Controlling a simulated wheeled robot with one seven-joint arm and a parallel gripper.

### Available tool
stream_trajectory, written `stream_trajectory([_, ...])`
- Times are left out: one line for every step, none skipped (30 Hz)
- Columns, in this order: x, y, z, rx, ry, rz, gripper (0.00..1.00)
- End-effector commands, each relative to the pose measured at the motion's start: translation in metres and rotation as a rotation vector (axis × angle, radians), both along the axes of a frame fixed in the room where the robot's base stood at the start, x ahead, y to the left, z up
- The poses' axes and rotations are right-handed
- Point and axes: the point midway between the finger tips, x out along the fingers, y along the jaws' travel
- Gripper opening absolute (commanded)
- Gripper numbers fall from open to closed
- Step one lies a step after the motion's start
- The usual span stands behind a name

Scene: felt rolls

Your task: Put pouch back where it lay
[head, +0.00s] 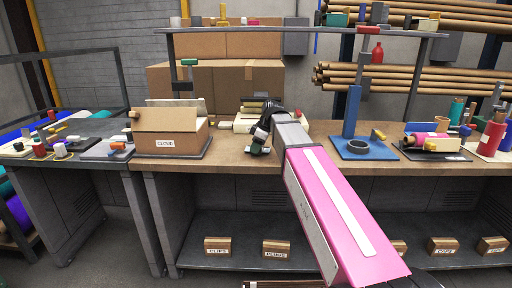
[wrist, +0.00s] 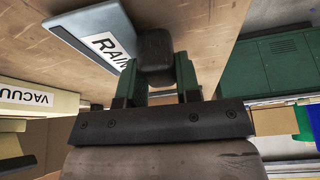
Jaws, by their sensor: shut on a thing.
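My gripper (wrist: 158,84) is shut on a small dark brown, rounded block-like thing, which looks like the pouch (wrist: 155,48). The pouch sits between the two green fingers in the wrist view. Beside it a grey-blue plate (wrist: 88,30) with a white label starting "RAI" lies on the brown bench top (wrist: 215,25); part of the label is hidden behind the pouch. In the head view my gripper (head: 256,150) is low over the middle of the bench, and the pouch cannot be made out clearly. Whether the pouch touches the bench is unclear.
An open cardboard box labelled CLOUD (head: 165,143) stands left of my gripper. A cream thing (head: 240,125) is just behind it; a cream box labelled VACUU (wrist: 38,100) shows in the wrist view. A blue stand (head: 354,148) and a loaded dark tray (head: 432,156) stand to the right.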

Motion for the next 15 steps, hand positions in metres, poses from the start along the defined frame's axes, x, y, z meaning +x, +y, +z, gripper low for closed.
stream_trajectory([-0.0001, 0.0, -0.0008, 0.0, 0.0, 0.0, 0.0])
stream_trajectory([0.0, 0.0, -0.0012, 0.0, 0.0, 0.0, 0.0])
stream_trajectory([-0.0001, 0.0, -0.0017, 0.0, 0.0, 0.0, 0.0])
stream_trajectory([0.0, 0.0, -0.0021, 0.0, 0.0, 0.0, 0.0])
stream_trajectory([0.0, 0.0, -0.0025, 0.0, 0.0, 0.0, 0.0])
stream_trajectory([0.0, 0.0001, -0.003, 0.0, 0.0, 0.0, 0.0])
stream_trajectory([0.0, 0.0, -0.0035, 0.0, 0.0, 0.0, 0.0])
stream_trajectory([0.0, 0.0, -0.0038, 0.0, 0.0, 0.0, 0.0])
stream_trajectory([0.0, 0.0001, -0.0043, 0.0, 0.0, 0.0, 0.0])
stream_trajectory([0.0, 0.0, -0.0047, 0.0, 0.0, 0.0, 0.0])
stream_trajectory([0.0, 0.0, -0.0051, 0.0, 0.0, 0.0, 0.0])
stream_trajectory([0.0, 0.0, -0.0055, 0.0, 0.0, 0.0, 0.0])
stream_trajectory([0.0001, 0.0, -0.006, 0.0, 0.0, 0.0, 0.0])
stream_trajectory([0.0001, 0.0, -0.0063, 0.0, 0.0, 0.0, 0.0])
stream_trajectory([0.0001, 0.0001, -0.0068, 0.0, 0.0, 0.0, 0.0])
